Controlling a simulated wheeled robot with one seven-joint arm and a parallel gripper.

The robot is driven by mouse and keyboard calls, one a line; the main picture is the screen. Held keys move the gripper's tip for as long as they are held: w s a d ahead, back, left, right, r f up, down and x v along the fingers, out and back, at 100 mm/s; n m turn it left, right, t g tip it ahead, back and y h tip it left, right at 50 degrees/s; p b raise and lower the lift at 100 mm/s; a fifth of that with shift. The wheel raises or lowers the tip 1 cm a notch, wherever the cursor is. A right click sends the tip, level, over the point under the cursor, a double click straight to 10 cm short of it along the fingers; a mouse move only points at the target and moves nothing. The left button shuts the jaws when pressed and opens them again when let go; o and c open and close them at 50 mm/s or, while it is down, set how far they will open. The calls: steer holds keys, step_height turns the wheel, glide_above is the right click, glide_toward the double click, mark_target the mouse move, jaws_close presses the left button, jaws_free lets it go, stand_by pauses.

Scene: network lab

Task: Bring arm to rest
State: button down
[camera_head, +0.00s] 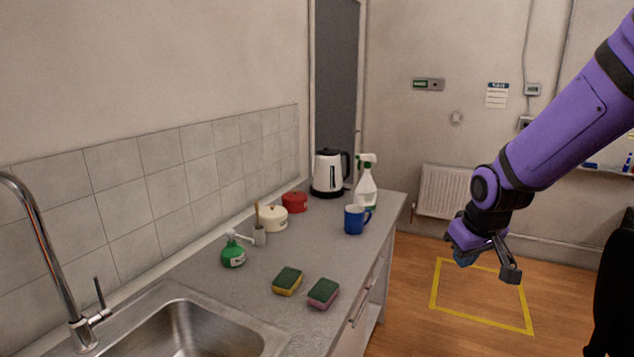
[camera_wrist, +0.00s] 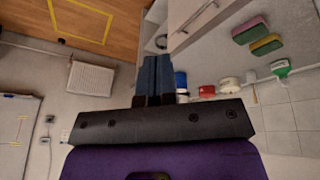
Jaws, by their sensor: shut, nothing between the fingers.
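My purple arm comes in from the upper right of the head view. My gripper (camera_head: 487,262) hangs at its end in the air, to the right of the counter and above the wooden floor. The wrist view shows the two dark blue fingers (camera_wrist: 155,78) side by side, closed against each other with nothing between them. The gripper touches nothing that I can see.
The counter (camera_head: 310,257) holds a blue mug (camera_head: 356,219), a spray bottle (camera_head: 366,186), a kettle (camera_head: 328,174), two sponges (camera_head: 287,281) and a green soap bottle (camera_head: 232,252). A radiator (camera_head: 444,192) is on the back wall. A yellow floor outline (camera_head: 480,316) is empty.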

steer(key=s+r+m, duration=0.1)
steer(key=s+r, duration=0.6)
steer(key=s, duration=0.4)
steer(key=s+d+r+m+t, duration=0.1)
steer(key=s+r+m, duration=0.1)
steer(key=s+r, duration=0.6)
steer(key=s, duration=0.4)
steer(key=shift+d+r, duration=0.2)
stand_by(0.9)
